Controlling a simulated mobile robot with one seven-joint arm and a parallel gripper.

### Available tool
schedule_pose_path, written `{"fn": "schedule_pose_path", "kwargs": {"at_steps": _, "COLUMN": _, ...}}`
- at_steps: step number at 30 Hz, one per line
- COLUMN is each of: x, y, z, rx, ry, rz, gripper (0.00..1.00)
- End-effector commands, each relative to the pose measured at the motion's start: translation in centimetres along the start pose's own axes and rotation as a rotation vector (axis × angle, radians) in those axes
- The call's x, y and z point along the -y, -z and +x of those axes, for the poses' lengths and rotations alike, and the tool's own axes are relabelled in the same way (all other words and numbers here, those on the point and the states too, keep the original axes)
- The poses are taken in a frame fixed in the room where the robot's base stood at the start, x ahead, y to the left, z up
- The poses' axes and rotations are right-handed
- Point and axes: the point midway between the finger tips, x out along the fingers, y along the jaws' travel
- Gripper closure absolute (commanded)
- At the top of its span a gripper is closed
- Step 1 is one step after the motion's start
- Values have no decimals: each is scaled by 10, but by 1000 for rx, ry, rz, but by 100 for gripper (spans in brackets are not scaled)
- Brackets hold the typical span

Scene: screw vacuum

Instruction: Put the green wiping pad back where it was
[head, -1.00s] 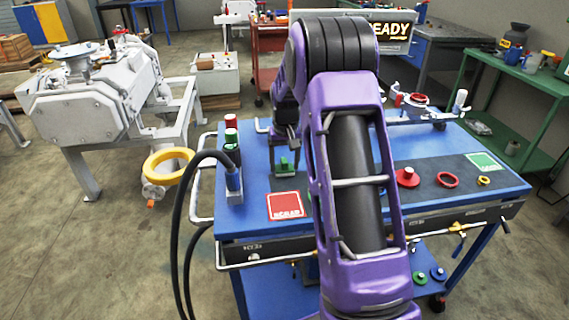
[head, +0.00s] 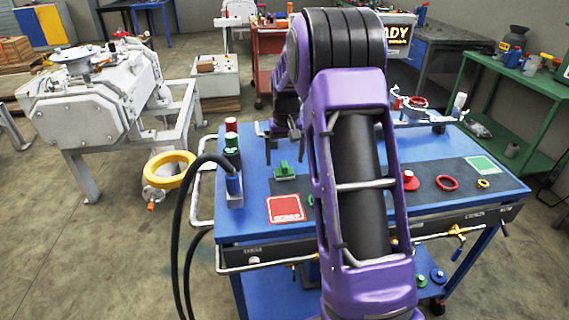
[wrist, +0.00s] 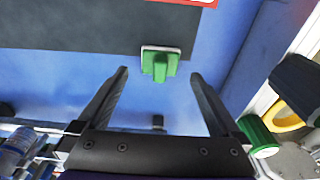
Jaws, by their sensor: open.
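The green wiping pad (head: 285,171), a green block with a raised grip on a pale base, rests on the blue cart top (head: 250,182), just behind the red square card. In the wrist view the pad (wrist: 160,66) sits at the edge of the dark mat (wrist: 90,25), beyond and between my two fingertips. My gripper (head: 277,133) is open and empty, above and behind the pad, apart from it. My purple arm hides the middle of the cart top.
The red card (head: 286,208) lies at the cart's front left. A red and green stack (head: 232,145) stands at the left edge. A red knob (head: 410,180), a red ring (head: 447,183) and a green card (head: 482,164) lie on the right.

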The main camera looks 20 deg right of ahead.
Motion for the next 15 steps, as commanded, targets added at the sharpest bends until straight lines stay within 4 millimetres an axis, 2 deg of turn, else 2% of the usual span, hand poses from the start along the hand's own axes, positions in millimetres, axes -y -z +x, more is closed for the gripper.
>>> {"fn": "schedule_pose_path", "kwargs": {"at_steps": 1, "x": 0, "y": 1, "z": -16, "rx": -5, "ry": 0, "rz": 0, "gripper": 0}}
{"fn": "schedule_pose_path", "kwargs": {"at_steps": 6, "x": 0, "y": 1, "z": -51, "rx": -4, "ry": 0, "rz": 0, "gripper": 0}}
{"fn": "schedule_pose_path", "kwargs": {"at_steps": 10, "x": 0, "y": 1, "z": -70, "rx": -2, "ry": 0, "rz": 0, "gripper": 0}}
{"fn": "schedule_pose_path", "kwargs": {"at_steps": 15, "x": 0, "y": 0, "z": -81, "rx": -1, "ry": 0, "rz": 0, "gripper": 0}}
